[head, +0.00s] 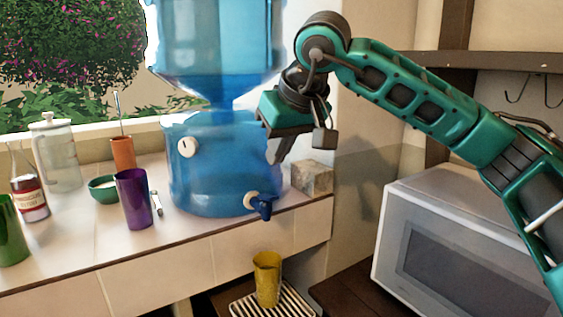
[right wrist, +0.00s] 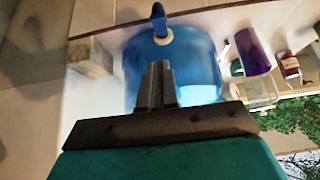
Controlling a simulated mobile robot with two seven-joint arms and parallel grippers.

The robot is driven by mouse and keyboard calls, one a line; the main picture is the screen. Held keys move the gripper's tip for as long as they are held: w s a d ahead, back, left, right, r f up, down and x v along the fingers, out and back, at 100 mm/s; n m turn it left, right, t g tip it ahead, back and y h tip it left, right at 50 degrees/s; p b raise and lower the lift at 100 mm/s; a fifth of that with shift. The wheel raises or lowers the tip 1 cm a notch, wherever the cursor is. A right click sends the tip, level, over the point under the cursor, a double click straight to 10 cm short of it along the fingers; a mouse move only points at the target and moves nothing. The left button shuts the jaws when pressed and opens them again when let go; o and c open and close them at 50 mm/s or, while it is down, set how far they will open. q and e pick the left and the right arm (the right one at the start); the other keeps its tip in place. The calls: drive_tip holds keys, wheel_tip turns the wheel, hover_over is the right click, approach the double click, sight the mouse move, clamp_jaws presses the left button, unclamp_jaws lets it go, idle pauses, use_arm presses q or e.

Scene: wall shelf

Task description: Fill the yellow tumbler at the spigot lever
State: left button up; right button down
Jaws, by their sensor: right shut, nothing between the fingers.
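The yellow tumbler (head: 267,279) stands upright on a striped drip tray (head: 245,306), below the counter edge. Its inside is too small to judge for water. The blue water dispenser (head: 215,165) stands on the counter above it. Its spigot with a dark blue lever (head: 264,206) sticks out over the counter edge, above the tumbler; the lever also shows in the right wrist view (right wrist: 159,20). My right gripper (head: 279,158) is beside the dispenser's right side, above the lever and apart from it. Its fingers are shut and empty, also seen in the right wrist view (right wrist: 158,68).
A purple cup (head: 133,200), a green bowl (head: 102,189), an orange cup (head: 123,153), a bottle (head: 30,196) and a green cup (head: 10,232) stand left of the dispenser. A stone block (head: 312,178) sits right of it. A microwave (head: 470,250) is at right.

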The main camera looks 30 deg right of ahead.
wheel_tip(320, 180, up, 8)
drive_tip(key=s, duration=0.2)
drive_tip(key=shift+a+f+p, duration=0.2)
drive_tip(key=shift+a+p, duration=0.05)
drive_tip(key=shift+p, duration=0.05)
idle(1.2)
